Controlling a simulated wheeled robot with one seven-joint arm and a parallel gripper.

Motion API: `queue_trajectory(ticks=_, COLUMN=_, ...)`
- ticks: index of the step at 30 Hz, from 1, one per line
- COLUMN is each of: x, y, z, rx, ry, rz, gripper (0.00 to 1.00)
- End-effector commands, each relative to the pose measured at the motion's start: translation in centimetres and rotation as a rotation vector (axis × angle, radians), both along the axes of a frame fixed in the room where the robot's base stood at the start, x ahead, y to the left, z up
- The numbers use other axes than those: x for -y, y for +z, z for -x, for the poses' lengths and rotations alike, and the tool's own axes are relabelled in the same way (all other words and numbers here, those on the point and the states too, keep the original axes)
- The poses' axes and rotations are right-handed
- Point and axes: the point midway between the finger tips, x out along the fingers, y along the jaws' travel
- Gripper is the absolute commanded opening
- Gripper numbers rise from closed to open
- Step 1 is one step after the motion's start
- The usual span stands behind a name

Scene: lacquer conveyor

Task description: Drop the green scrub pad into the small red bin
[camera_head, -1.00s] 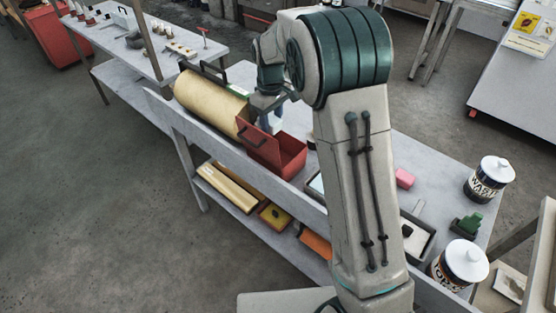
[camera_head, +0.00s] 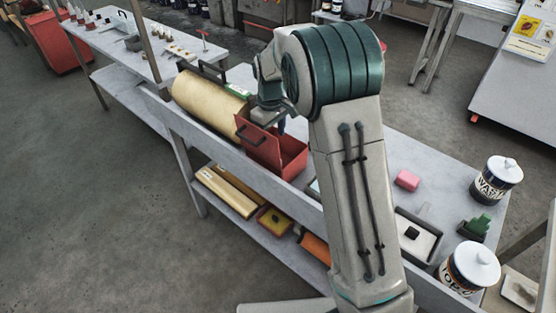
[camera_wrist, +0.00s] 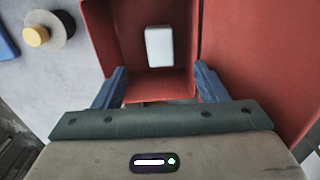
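The small red bin (camera_head: 291,163) stands on the table with its lid (camera_head: 258,144) tipped open; in the wrist view the bin wall (camera_wrist: 97,40) fills the middle. A pale, whitish block (camera_wrist: 159,46) lies inside it; I see no green on it. My gripper (camera_wrist: 159,85) is open over the bin, its blue fingers apart with nothing between them. In the head view my arm partly covers it. A green piece (camera_head: 474,225) sits in a dark holder at the right, and a small green item (camera_head: 237,90) lies beyond the yellow roll. I cannot tell whether either is the scrub pad.
The large yellow roll (camera_head: 207,101) lies left of the bin. A pink block (camera_head: 407,181), a grey tray (camera_head: 424,246) and two lidded canisters (camera_head: 496,180) (camera_head: 468,267) stand at the right. In the wrist view, a round yellow-topped object (camera_wrist: 37,35) is beside the bin.

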Motion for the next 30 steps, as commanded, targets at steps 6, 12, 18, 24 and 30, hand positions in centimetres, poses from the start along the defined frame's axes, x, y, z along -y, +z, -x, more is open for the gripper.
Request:
queue_trajectory(ticks=6, x=0.0, y=0.0, z=0.0, rx=0.000, ry=0.000, rz=0.000, gripper=0.66)
queue_trajectory(ticks=12, x=0.0, y=1.8, z=-0.1, rx=0.005, ry=0.001, rz=-0.001, gripper=0.66)
queue_trajectory(ticks=18, x=0.0, y=6.1, z=-0.1, rx=0.007, ry=0.000, rz=-0.003, gripper=0.66)
queue_trajectory(ticks=24, x=0.0, y=10.5, z=-0.1, rx=0.005, ry=0.000, rz=-0.001, gripper=0.66)
queue_trajectory(ticks=30, x=0.0, y=13.1, z=0.0, rx=0.001, ry=0.001, rz=0.000, gripper=0.66)
